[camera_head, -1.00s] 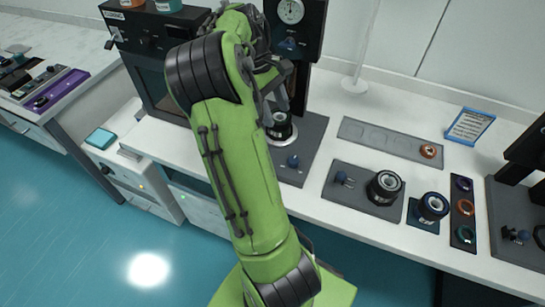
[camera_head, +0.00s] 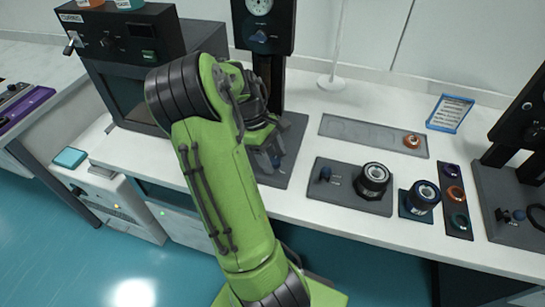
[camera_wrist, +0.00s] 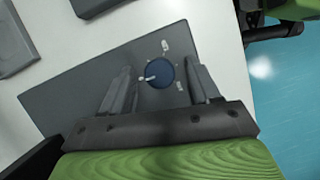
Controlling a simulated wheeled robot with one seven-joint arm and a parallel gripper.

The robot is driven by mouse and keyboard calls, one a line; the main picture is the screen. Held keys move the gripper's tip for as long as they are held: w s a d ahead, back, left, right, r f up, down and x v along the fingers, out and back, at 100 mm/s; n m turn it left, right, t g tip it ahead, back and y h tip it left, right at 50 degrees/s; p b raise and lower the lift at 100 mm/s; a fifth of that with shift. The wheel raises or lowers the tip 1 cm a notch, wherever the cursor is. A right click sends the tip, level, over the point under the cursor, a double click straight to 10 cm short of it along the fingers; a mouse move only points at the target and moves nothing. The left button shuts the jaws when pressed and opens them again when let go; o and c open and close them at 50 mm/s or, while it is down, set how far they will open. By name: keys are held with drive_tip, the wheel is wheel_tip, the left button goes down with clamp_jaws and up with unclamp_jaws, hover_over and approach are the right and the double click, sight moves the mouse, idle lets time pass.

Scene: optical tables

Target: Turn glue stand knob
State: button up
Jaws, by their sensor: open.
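The knob (camera_wrist: 160,74) is a round dark blue dial with a white pointer, on a grey base plate (camera_wrist: 60,100) with small labels around the dial. In the wrist view it shows between the two fingers of my gripper (camera_wrist: 161,88), which is open. The fingers stand apart on the left and right of the knob; I cannot tell how far above the plate they are. In the head view my gripper (camera_head: 268,138) is low over the base plate (camera_head: 294,130) of the black stand (camera_head: 264,22) with the round gauge, and it hides most of this plate.
A black box-shaped device (camera_head: 130,45) stands left of the stand. To the right lie a grey plate with a blue knob and black cylinder (camera_head: 372,181), another cylinder (camera_head: 423,197), a tray of coloured rings (camera_head: 455,195) and a long grey tray (camera_head: 360,130).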

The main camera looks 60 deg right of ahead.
drive_tip(key=c, duration=1)
drive_tip(key=shift+c, duration=0.2)
drive_tip(key=shift+r+m, duration=0.1)
drive_tip(key=shift+m, duration=0.3)
